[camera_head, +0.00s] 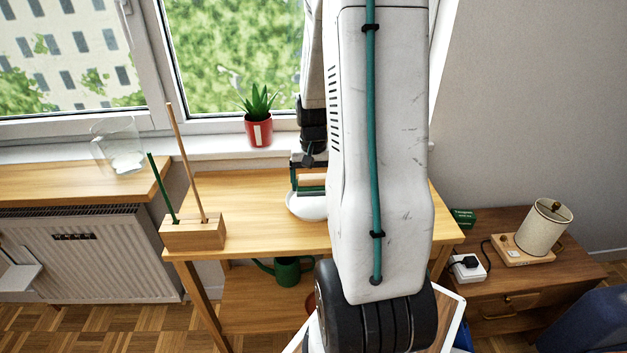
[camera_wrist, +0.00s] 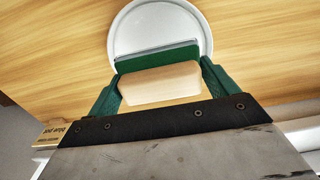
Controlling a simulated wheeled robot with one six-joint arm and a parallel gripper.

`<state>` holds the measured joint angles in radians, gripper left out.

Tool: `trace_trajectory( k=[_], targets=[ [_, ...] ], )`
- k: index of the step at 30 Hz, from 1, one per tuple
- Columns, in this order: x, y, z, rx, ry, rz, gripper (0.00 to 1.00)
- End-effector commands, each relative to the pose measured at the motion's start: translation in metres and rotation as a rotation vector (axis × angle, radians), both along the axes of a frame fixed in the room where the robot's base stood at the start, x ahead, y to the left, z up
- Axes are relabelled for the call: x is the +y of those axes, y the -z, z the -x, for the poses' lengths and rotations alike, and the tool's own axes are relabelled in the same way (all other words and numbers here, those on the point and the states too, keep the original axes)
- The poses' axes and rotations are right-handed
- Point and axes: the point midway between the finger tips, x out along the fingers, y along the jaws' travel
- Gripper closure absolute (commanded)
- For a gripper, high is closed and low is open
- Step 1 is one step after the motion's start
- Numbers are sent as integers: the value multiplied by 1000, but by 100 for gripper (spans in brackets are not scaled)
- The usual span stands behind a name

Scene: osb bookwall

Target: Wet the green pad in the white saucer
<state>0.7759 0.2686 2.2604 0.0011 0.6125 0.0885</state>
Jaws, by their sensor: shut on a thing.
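The green pad (camera_wrist: 158,57) is the felt face of a pale wooden block (camera_wrist: 160,84). My gripper (camera_wrist: 160,66) is shut on this block, with one green finger at each end. In the head view the wooden block (camera_head: 312,180) is level at the left of my arm, green side down. The white saucer (camera_head: 305,207) stands on the wooden table right below it. In the wrist view the saucer (camera_wrist: 160,22) shows beyond the pad. I cannot tell whether the pad touches the inside of the saucer.
A wooden holder (camera_head: 193,233) with two upright sticks stands at the table's left front. A red plant pot (camera_head: 259,130) is on the windowsill behind. A green watering can (camera_head: 287,270) is on the lower shelf. The table (camera_head: 262,232) is clear between holder and saucer.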

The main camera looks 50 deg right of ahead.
Motion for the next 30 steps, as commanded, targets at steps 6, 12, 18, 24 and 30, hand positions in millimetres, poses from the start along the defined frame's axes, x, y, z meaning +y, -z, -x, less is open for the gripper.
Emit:
trace_trajectory(
  k=[6, 12, 18, 24, 30],
  targets=[
    [0, 0, 0, 0, 0, 0, 33],
    [0, 0, 0, 0, 0, 0, 33],
    [0, -2, 0, -1, 0, 1, 33],
    [0, -17, 0, -2, 0, 2, 33],
    [0, -37, 0, -2, 0, 2, 33]
  ],
)
